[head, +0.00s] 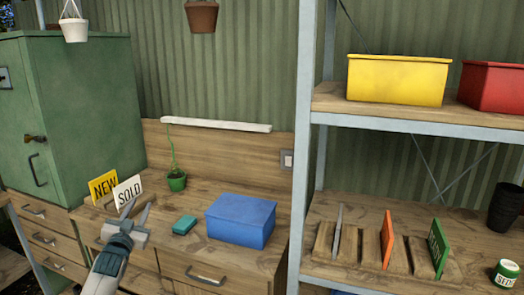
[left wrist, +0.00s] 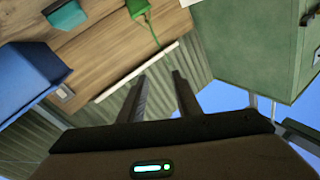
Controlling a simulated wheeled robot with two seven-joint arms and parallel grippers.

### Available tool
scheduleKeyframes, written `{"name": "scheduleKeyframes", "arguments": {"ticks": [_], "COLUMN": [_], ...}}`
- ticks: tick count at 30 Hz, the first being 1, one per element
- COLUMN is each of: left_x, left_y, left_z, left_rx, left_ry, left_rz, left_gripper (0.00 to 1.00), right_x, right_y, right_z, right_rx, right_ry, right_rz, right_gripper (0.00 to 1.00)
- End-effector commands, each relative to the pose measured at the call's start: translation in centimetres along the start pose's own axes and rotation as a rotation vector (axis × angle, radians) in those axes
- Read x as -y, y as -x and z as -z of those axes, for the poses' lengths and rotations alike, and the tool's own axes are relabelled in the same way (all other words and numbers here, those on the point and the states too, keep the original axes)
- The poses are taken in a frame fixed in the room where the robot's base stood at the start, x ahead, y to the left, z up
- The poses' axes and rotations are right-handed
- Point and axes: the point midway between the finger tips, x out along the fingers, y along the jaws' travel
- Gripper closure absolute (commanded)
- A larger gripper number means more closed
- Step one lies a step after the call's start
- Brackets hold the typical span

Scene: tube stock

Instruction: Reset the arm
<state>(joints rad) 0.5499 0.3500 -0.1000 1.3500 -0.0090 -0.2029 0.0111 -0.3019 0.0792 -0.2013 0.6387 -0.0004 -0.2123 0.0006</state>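My left gripper (head: 137,210) is raised in front of the wooden bench at the lower left of the head view. Its two fingers are apart with nothing between them. The left wrist view also shows the open, empty fingers (left wrist: 161,85), with the wall and bench beyond them. In the head view the fingers overlap the lower part of a white SOLD sign (head: 128,191); I cannot tell the distance between them. My right gripper is in neither view.
A green cabinet (head: 80,110) stands left. A metal-framed shelf (head: 303,150) stands right, holding yellow (head: 397,80) and red (head: 492,87) bins.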

Motion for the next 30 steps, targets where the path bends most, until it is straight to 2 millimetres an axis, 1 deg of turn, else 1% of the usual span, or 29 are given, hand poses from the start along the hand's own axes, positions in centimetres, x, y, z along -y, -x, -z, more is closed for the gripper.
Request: {"name": "scheduleKeyframes", "arguments": {"ticks": [1,5,8,9,11,12,14,15,17,18,20,21,23,24,26,27,29,30], "left_x": [-0.9,-2.9,-4.5,-5.2,-6.3,-7.2,-8.5,-9.3,-10.6,-11.4,-12.7,-13.5,-14.7,-15.4,-16.6,-17.3,-18.4,-19.1], "left_y": [0.5,1.8,3.2,3.9,5.1,6.0,7.6,8.6,10.4,11.7,13.6,15.0,17.2,18.6,20.9,22.6,25.1,26.8], "left_z": [-2.1,-6.4,-10.0,-11.7,-14.2,-16.1,-18.8,-20.6,-23.3,-25.1,-27.6,-29.3,-31.7,-33.3,-35.5,-37.0,-39.1,-40.5], "left_rx": [0.033,0.098,0.154,0.179,0.219,0.248,0.292,0.321,0.365,0.395,0.438,0.468,0.511,0.54,0.583,0.612,0.655,0.683], "left_ry": [0.002,0.008,0.013,0.015,0.018,0.02,0.024,0.027,0.03,0.032,0.035,0.037,0.04,0.041,0.044,0.046,0.049,0.05], "left_rz": [-0.011,-0.033,-0.051,-0.06,-0.073,-0.082,-0.097,-0.107,-0.121,-0.131,-0.145,-0.155,-0.169,-0.179,-0.193,-0.203,-0.217,-0.226], "left_gripper": [0.69,0.69,0.69,0.69,0.69,0.69,0.69,0.69,0.69,0.69,0.69,0.69,0.69,0.69,0.69,0.69,0.69,0.69], "right_x": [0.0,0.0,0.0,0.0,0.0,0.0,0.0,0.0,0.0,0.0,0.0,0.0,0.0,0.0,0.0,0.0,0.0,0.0], "right_y": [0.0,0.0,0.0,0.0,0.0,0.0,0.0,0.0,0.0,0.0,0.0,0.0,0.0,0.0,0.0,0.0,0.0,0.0], "right_z": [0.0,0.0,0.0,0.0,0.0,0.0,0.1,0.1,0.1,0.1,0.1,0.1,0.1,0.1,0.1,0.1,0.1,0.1], "right_rx": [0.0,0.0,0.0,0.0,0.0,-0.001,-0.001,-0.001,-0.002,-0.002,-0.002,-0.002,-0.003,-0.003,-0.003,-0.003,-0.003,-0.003], "right_ry": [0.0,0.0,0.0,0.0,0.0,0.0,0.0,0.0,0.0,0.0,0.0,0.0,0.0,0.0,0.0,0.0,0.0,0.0], "right_rz": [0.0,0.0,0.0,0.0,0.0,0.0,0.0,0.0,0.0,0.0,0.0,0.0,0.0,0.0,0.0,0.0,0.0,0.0], "right_gripper": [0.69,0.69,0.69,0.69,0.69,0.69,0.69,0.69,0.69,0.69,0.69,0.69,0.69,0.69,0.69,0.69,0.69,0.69]}}
